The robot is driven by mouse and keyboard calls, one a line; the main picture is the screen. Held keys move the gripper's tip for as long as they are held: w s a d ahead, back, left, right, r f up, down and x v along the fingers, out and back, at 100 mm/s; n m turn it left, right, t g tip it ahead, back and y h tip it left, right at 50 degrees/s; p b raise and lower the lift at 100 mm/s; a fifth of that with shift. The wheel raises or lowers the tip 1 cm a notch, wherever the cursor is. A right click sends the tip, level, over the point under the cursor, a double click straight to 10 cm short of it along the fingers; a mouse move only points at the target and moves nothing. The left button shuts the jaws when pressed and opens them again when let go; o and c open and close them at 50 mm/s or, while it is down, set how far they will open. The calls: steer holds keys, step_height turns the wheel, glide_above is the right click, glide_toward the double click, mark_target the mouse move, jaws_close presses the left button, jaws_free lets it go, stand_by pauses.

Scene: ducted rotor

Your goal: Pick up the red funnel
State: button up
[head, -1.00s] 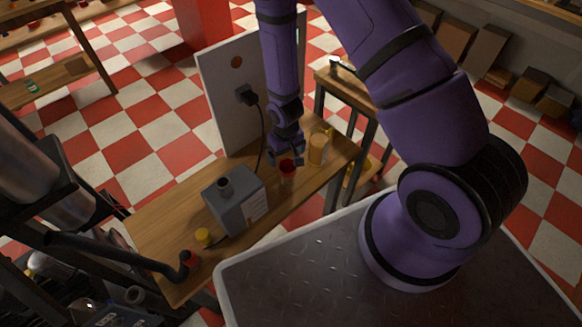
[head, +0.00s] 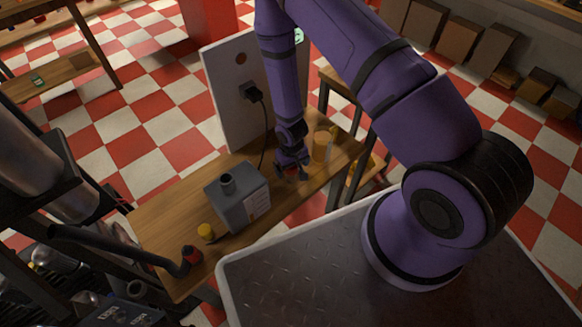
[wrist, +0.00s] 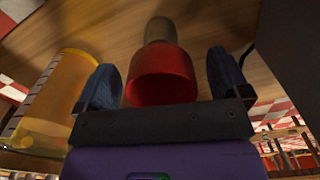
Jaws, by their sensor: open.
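The red funnel (wrist: 162,78) shows in the wrist view between the two dark finger pads of my gripper (wrist: 165,82), its wide red mouth facing the camera. A pale tan piece (wrist: 160,30) shows just beyond it. The fingers are apart, with a gap visible on the right side; I cannot tell whether the left pad touches the funnel. In the head view my gripper (head: 292,166) is low over the wooden bench and hides most of the funnel.
An amber measuring jug (head: 321,147) stands close to the right of the gripper. A grey can (head: 238,198) stands to the left, with a yellow cap (head: 206,232) beside it. A white upright panel (head: 232,95) with a plug and cable is behind.

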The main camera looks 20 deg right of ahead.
steer(key=shift+f, duration=0.95)
steer(key=c, duration=1)
